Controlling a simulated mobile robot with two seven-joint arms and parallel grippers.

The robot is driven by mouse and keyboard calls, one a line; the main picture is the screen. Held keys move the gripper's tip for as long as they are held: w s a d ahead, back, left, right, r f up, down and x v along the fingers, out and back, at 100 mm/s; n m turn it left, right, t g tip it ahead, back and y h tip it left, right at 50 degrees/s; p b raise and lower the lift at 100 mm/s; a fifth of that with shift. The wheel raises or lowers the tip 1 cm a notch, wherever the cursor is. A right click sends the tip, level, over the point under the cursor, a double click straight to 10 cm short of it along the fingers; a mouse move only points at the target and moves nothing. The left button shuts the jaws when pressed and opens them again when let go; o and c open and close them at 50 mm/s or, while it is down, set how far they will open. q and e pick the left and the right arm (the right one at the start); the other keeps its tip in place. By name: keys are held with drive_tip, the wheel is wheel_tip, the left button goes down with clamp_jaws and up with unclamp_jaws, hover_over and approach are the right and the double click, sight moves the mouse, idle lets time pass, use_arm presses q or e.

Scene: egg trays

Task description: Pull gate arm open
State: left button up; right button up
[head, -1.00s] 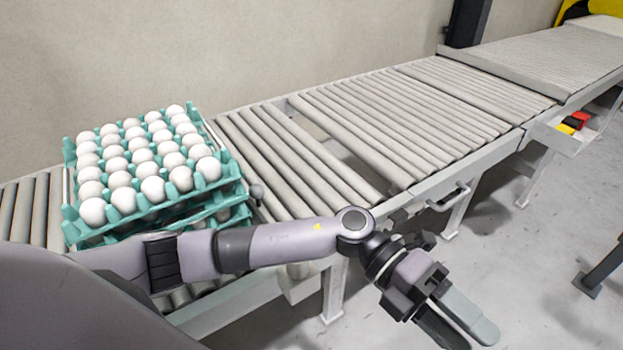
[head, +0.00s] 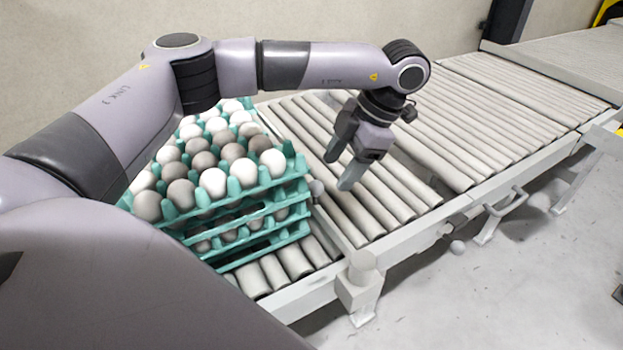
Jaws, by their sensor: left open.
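My left gripper (head: 343,168) is open and empty, its fingers pointing down above the conveyor rollers, just right of the egg stack. I see no clearly marked gate arm. A small grey knob (head: 316,187) stands at the right side of the stack, below and left of the fingers, apart from them in the picture. A handle-like bar (head: 507,201) juts from the conveyor's front side, farther right. My right gripper is out of view.
The roller conveyor (head: 455,118) runs to the upper right, with a gap between rollers near my gripper. Its pale front rail (head: 405,235) and legs border open grey floor (head: 480,300). A wall (head: 330,20) stands behind.

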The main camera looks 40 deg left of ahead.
sight(318, 183)
use_arm(q)
drive_tip(key=a+f, duration=0.1)
drive_tip(key=f, duration=0.1)
drive_tip(key=s+a+f, duration=0.1)
drive_tip(key=a+f+p, duration=0.1)
drive_tip(key=a+f, duration=0.1)
drive_tip(key=shift+s+f, duration=0.15)
drive_tip(key=shift+f, duration=0.15)
clamp_jaws()
